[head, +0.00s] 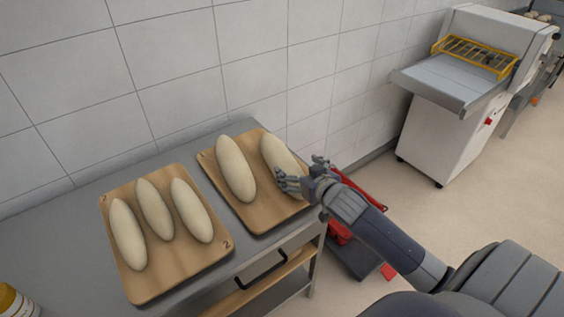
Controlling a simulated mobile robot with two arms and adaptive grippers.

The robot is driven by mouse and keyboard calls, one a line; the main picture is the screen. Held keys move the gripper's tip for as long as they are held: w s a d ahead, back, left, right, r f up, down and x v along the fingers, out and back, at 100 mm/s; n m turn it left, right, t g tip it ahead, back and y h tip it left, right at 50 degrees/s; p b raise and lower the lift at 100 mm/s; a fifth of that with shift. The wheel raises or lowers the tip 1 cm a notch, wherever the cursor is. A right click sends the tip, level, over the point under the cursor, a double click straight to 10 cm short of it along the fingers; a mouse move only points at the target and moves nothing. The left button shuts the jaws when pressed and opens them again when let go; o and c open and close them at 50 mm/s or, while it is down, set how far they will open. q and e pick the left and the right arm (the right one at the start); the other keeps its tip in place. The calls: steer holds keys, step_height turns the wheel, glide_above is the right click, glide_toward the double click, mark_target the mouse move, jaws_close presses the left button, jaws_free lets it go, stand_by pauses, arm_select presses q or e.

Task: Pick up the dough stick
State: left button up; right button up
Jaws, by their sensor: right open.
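Several pale, elongated dough sticks lie on two wooden boards. The left board (160,283) holds three: a left one (128,234), a middle one (154,208) and a right one (191,210). The right board (258,216) holds two: a left one (236,169) and a right one (279,154). My right gripper (283,182) is open at the right dough stick on the right board and covers its near end. I cannot tell whether the fingers touch the dough. My left gripper is not in view.
The boards rest on a grey metal table (75,255) against a white tiled wall. A drawer with a dark handle is at its front. Red objects (360,187) lie beside the table, below my right arm. A white machine (450,130) stands at the back right. Open floor lies between.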

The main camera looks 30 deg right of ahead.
mark_target(287, 161)
steer(key=x, duration=0.4)
steer(key=shift+w+f, duration=0.1)
steer(key=shift+w+d+f+p, duration=0.1)
steer(key=shift+w+d+p, duration=0.05)
steer(key=shift+w+p, duration=0.45)
steer(key=shift+x, duration=2.05)
steer(key=shift+c, duration=0.2)
steer(key=c, duration=1.3)
